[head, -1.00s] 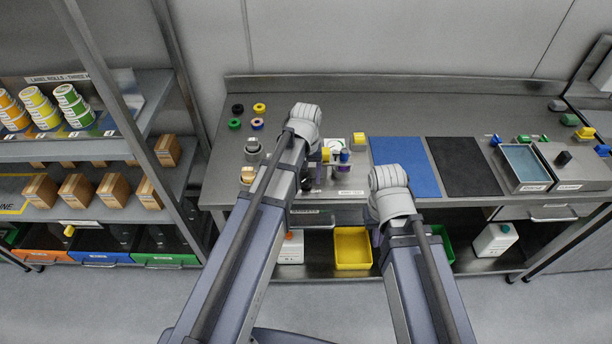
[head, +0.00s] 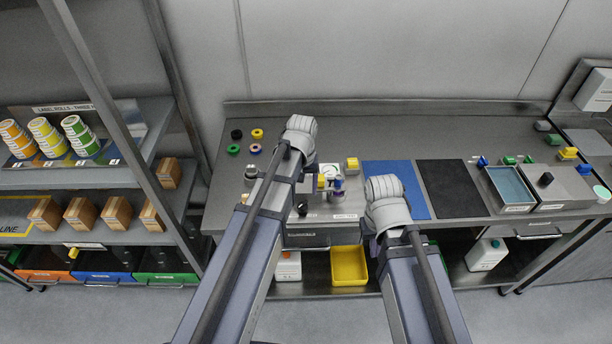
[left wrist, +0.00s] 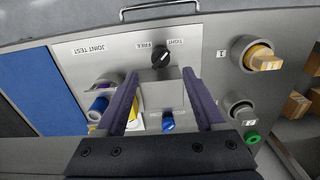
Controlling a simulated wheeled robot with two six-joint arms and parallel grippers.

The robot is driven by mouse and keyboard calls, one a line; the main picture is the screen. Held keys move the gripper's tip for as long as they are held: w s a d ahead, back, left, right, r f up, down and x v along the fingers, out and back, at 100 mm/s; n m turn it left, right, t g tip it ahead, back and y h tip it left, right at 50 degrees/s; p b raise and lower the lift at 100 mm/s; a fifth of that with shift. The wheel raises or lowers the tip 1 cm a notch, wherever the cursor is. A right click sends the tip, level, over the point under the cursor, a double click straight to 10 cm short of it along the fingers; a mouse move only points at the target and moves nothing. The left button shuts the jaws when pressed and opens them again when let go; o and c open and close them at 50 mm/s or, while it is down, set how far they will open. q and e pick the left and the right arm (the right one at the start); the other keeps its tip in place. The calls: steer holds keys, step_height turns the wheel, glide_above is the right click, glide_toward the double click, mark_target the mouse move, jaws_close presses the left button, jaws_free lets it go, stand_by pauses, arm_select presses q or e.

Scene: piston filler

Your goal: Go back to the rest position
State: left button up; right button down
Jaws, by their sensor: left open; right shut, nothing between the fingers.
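My left gripper (left wrist: 162,98) is open in the left wrist view, its two purple fingers apart above a joint test panel (left wrist: 105,62). A grey block (left wrist: 160,92) shows between the fingers; I cannot tell how far below them it is. A black knob (left wrist: 160,56) and a blue knob (left wrist: 168,122) are on the panel. In the head view the left wrist (head: 300,138) hides most of that gripper. My right gripper (head: 373,246) is shut at the bench's front edge, mostly hidden behind its own wrist (head: 388,205).
The bench holds a blue mat (head: 412,200), a black mat (head: 450,190) and a blue-filled tray (head: 512,186). A yellow bin (head: 349,266) stands on the lower shelf. A rack with boxes (head: 80,215) and label rolls (head: 46,138) stands left. The bench's back strip is mostly clear.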

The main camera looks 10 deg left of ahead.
arm_select(q)
steer(key=s+d+m, duration=0.3)
steer(key=s+d, duration=0.2)
steer(key=s, duration=0.2)
steer(key=s+d+m+y, duration=0.1)
steer(key=s+d+m, duration=0.2)
steer(key=s+d, duration=0.2)
steer(key=s, duration=0.3)
steer(key=shift+d+m, duration=0.4)
